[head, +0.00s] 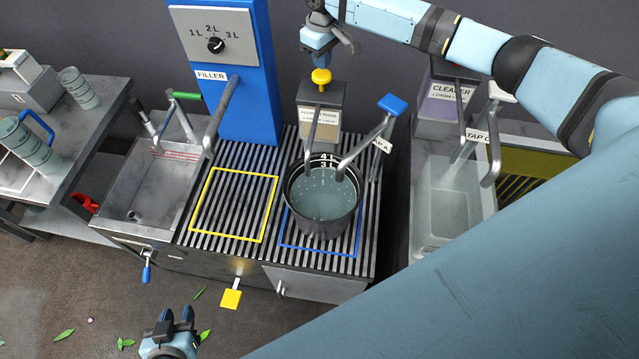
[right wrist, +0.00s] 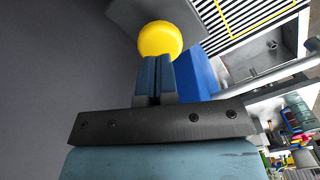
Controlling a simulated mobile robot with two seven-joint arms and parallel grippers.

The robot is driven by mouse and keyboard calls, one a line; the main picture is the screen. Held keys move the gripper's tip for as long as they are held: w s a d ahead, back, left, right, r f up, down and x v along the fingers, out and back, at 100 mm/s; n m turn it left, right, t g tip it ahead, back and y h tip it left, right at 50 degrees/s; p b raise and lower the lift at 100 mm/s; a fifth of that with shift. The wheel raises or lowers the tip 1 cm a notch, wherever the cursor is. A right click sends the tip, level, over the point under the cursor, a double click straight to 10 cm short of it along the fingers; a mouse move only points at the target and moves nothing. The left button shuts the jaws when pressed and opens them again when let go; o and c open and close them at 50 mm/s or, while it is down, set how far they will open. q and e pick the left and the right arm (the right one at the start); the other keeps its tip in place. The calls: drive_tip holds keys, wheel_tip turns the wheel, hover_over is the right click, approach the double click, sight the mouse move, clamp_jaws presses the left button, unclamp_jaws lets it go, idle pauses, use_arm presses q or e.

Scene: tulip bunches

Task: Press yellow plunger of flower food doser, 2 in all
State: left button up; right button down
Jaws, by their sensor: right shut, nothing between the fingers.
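The flower food doser (head: 321,117) is a beige box with a dark top, standing behind the bucket. Its round yellow plunger (head: 321,77) sticks up from the top. My right gripper (head: 320,62) is shut and empty, fingers pointing down just above the plunger. In the right wrist view the yellow plunger (right wrist: 160,37) is right at the closed fingertips (right wrist: 156,60); I cannot tell if they touch. A dark bucket (head: 323,210) with clear liquid stands under the spouts inside the blue square. My left gripper (head: 175,318) is low over the floor, open and empty.
The blue filler column (head: 250,90) with its dial stands left of the doser. A blue-handled tap (head: 390,106) stands close on the right, and a cleaner box (head: 445,103) further right. The yellow square (head: 235,205) on the grate is empty.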

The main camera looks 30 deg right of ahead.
sight(322, 74)
idle(0.3)
drive_tip(key=shift+f, duration=0.2)
drive_tip(key=shift+f, duration=2.45)
wheel_tip(322, 74, up, 8)
drive_tip(key=p, duration=0.8)
drive_tip(key=shift+r+p, duration=0.25)
drive_tip(key=shift+p, duration=0.2)
drive_tip(key=shift+f, duration=0.15)
